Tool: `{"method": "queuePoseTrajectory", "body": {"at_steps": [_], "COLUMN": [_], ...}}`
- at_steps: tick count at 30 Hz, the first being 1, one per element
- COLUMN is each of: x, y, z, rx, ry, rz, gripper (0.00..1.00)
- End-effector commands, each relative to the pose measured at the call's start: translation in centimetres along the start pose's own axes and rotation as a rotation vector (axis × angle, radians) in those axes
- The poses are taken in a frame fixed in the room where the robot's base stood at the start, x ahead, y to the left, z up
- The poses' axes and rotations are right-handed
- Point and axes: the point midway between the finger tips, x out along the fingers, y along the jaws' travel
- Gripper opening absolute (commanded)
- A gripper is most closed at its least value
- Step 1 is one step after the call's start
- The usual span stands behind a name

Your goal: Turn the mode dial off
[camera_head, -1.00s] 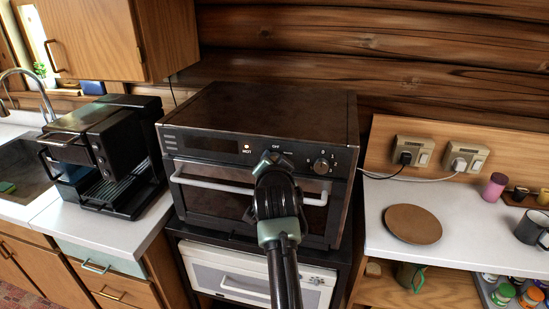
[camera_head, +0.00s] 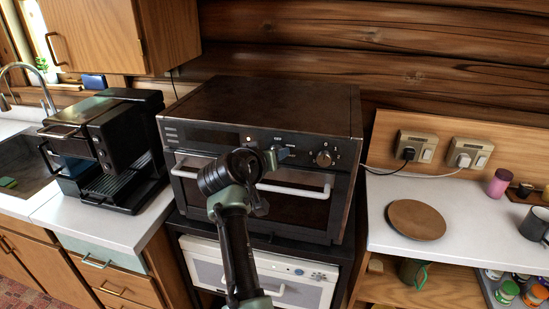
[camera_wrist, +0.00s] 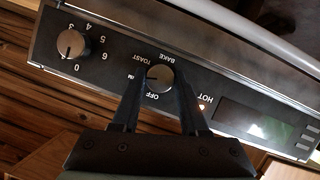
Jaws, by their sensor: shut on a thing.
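In the wrist view the mode dial (camera_wrist: 160,79) is a round dark knob ringed by labels including OFF, TOAST and BAKE. My gripper (camera_wrist: 157,93) is shut on the mode dial, one finger on each side. A pale mark on the knob seems to point left, towards a partly covered label ending in M; its exact setting is hard to tell. In the head view my gripper (camera_head: 277,153) reaches the panel from the left, and my wrist hides the dial.
A numbered timer knob (camera_wrist: 72,44) sits beside the dial; it also shows in the head view (camera_head: 323,158). The HOT light (camera_wrist: 201,107) glows. The oven door handle (camera_head: 295,190) runs below the panel. A coffee machine (camera_head: 105,150) stands left; the right counter holds a round board (camera_head: 416,220).

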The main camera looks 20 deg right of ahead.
Motion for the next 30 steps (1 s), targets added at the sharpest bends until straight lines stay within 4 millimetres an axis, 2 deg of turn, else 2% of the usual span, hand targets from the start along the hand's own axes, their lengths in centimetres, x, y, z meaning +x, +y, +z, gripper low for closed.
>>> {"method": "queuePoseTrajectory", "body": {"at_steps": [30], "x": [0.21], "y": [-0.56], "z": [0.40], "rx": [-0.884], "ry": [0.001], "rz": [0.368], "gripper": [0.00]}}
